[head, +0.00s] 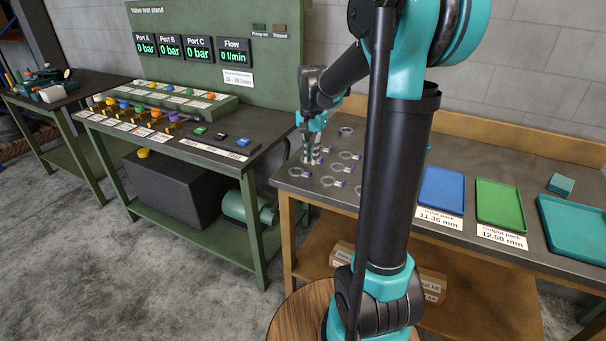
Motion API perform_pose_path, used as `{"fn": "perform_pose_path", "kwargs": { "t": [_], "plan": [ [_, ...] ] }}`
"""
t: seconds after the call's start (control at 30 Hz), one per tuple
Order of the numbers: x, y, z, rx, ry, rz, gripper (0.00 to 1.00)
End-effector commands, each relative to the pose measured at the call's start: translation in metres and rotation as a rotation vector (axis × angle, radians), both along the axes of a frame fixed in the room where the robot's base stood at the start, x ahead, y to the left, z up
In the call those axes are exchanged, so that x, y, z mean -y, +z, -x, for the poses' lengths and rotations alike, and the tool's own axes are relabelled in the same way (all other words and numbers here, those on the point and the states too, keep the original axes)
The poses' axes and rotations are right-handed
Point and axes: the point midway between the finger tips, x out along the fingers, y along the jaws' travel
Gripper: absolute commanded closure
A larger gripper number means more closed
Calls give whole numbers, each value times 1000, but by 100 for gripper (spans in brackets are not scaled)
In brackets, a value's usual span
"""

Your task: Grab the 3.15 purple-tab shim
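Several small metal ring shims lie spread on the dark top of the wooden bench, left of my arm. Among them are one at the back (346,131), one to the right of my gripper (350,155), one at the front left (299,172) and one at the front (331,181). Some show small purple tabs. Thickness marks are too small to read, so I cannot tell which is the 3.15 shim. My gripper (312,157) points down over the left part of the shims. Its fingers are too small to show whether they are open or hold anything.
A blue tray (442,189) and a green tray (500,205) stand to the right with labels in front. A teal tray (574,229) is at the far right, near a small teal block (561,183). The green valve test stand (212,60) is on the left. My arm hides part of the bench.

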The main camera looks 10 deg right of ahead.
Motion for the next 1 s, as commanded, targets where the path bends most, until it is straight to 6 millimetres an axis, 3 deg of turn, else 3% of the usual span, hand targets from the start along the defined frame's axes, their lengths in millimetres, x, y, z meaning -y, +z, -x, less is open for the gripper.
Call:
{"fn": "perform_pose_path", "kwargs": {
  "t": [0.4, 0.7, 0.8, 1.0],
  "plan": [
    [-2, -48, -1, 0, 0, 0, 89],
    [-2, -52, 0, 0, 0, 0, 89],
    [-2, -52, 0, 0, 0, 0, 100],
    [-2, -52, 0, 0, 0, 0, 100]
  ]
}}
